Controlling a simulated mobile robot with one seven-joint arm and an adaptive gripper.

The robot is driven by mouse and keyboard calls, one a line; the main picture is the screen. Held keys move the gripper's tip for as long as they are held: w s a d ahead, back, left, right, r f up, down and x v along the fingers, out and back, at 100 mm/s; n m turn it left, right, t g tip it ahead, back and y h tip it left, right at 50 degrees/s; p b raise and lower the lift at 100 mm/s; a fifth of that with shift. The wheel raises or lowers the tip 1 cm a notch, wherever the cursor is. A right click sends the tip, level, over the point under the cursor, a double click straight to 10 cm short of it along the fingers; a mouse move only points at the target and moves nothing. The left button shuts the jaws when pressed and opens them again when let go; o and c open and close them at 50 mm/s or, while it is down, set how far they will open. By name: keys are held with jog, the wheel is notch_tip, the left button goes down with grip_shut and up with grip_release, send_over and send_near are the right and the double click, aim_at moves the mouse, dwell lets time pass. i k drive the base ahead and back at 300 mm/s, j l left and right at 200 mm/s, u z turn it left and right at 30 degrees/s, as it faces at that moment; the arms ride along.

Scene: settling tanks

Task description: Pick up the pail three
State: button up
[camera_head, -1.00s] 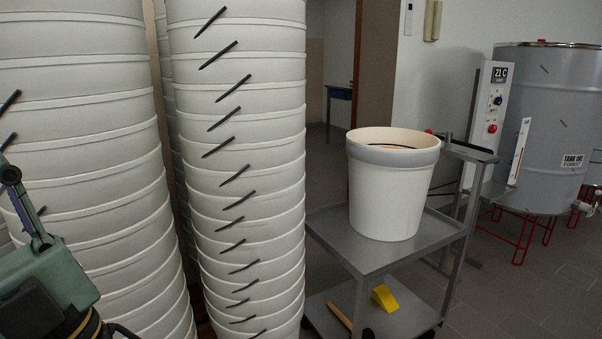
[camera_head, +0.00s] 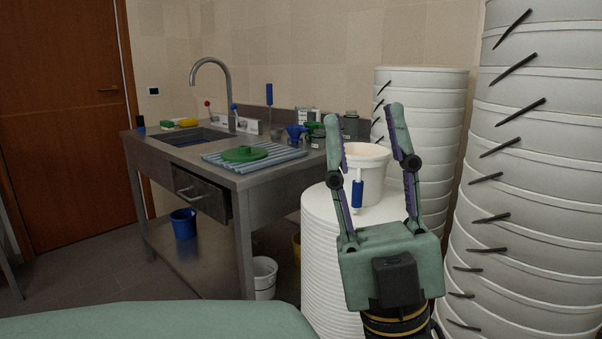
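My gripper (camera_head: 367,112) is open, its two fingers pointing up and apart, with nothing seen held between them. Behind the fingers a white pail (camera_head: 374,170) stands on a round white stack (camera_head: 325,235). A blue-handled tool (camera_head: 357,192) shows in front of that pail between the fingers; I cannot tell whether it hangs on the pail. A blue pail (camera_head: 183,223) stands on the lower shelf of the sink table. A white pail (camera_head: 264,278) stands low beside the table. No number is readable on any pail, so I cannot tell which is pail three.
A steel sink table (camera_head: 243,185) with a drawer stands at the left. Tall stacks of white tubs (camera_head: 530,190) block the right. Open floor (camera_head: 95,265) lies before the door (camera_head: 65,120).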

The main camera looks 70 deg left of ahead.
aim_at(367, 163)
jog(key=u, duration=1.75)
jog(key=i+j, duration=0.25)
jog(key=j, duration=0.2)
jog(key=i+j+u, duration=0.15)
jog(key=j, duration=0.35)
jog(key=i+j, duration=0.35)
jog(key=j+u, duration=0.05)
jog(key=j, duration=0.05)
